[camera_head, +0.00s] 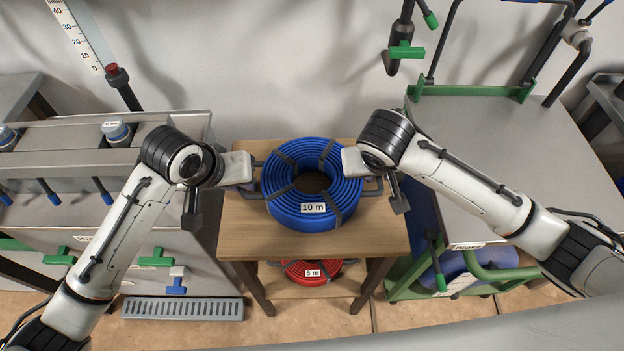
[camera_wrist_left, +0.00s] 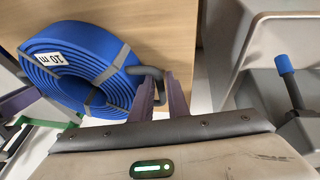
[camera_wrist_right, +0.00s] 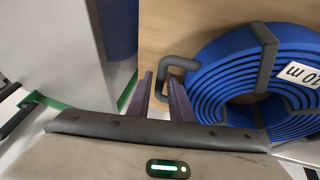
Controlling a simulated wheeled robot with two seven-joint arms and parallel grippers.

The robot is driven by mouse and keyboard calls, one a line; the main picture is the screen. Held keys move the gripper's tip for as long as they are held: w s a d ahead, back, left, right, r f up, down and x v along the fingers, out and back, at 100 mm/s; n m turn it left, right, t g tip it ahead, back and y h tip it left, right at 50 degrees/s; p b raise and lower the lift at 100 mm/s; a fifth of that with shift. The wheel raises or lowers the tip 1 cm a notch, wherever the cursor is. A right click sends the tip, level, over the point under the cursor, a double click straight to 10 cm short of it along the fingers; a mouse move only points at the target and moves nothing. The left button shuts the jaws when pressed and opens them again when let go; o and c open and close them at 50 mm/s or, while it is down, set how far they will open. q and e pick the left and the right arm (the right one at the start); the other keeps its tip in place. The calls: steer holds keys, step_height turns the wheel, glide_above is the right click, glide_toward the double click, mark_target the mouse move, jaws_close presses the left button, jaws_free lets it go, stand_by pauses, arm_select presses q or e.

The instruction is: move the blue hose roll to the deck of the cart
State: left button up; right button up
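The blue hose roll (camera_head: 310,215), labelled 10 m, lies flat on the top of a wooden stand (camera_head: 240,242). It has grey straps and a grey handle loop on each side. My left gripper (camera_head: 252,172) is at its left handle; in the left wrist view the open fingers (camera_wrist_left: 161,90) straddle the handle bar (camera_wrist_left: 146,70). My right gripper (camera_head: 352,165) is at the right handle; in the right wrist view the open fingers (camera_wrist_right: 159,90) straddle that handle (camera_wrist_right: 177,63). Contact is unclear. The cart's grey deck (camera_head: 500,150) is at the right, its visible surface bare.
A red hose roll (camera_head: 312,272), labelled 5 m, lies on the stand's lower shelf. A grey manifold bench (camera_head: 75,215) with valves stands left. A green rail (camera_head: 470,90) edges the deck's back. A pipe with a green valve (camera_head: 405,50) hangs above.

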steer(key=shift+w+d+f, duration=0.15)
steer(key=shift+w+f, duration=0.05)
steer(key=shift+f, duration=0.35)
jaws_close()
steer(key=shift+r, duration=0.15)
stand_by(1.1)
